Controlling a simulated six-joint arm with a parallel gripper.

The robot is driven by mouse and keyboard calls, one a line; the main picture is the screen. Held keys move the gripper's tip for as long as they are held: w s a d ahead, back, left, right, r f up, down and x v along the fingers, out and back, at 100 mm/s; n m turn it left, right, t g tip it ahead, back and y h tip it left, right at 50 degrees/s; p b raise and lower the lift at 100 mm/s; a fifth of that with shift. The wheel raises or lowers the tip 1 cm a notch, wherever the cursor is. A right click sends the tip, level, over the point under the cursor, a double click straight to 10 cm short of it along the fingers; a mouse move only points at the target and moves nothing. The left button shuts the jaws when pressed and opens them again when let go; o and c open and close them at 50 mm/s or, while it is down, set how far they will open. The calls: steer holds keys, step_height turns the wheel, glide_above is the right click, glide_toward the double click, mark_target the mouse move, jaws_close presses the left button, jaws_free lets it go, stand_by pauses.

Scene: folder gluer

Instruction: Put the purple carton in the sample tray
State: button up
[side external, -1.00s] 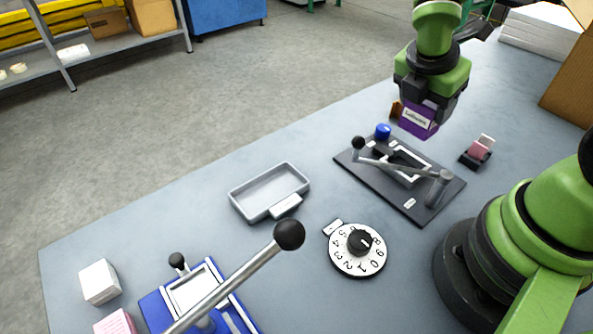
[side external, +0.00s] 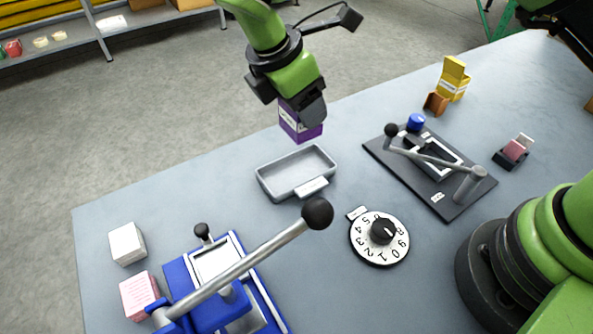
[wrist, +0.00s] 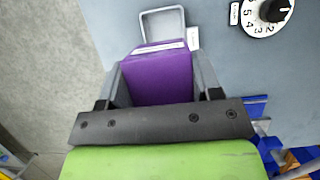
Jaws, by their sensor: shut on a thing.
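The purple carton (side external: 299,122) is held between the fingers of my gripper (side external: 302,105), above the table and just behind the sample tray. It also shows in the wrist view (wrist: 160,76), with my gripper's fingers (wrist: 160,85) on both sides of it. The sample tray (side external: 268,183) is a shallow grey tray with a label tab on its front edge, and it looks empty. In the wrist view the tray's rim (wrist: 181,13) shows beyond the carton, which hides part of it.
A dial (side external: 380,238) lies right of the tray. A black lever press (side external: 450,205) stands further right, and a blue lever press (side external: 222,290) stands at the front left. White (side external: 127,244) and pink (side external: 139,295) boxes sit at left. A yellow carton (side external: 453,80) stands at the back.

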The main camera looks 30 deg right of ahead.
mark_target(297, 132)
steer(key=f, duration=0.5)
steer(key=shift+s+a+f, duration=0.1)
steer(key=shift+a+f, duration=0.1)
steer(key=shift+a, duration=0.15)
steer(key=shift+f, duration=2.3)
steer(key=shift+f, duration=0.1)
steer(key=o, duration=0.9)
steer(key=v, duration=1.2)
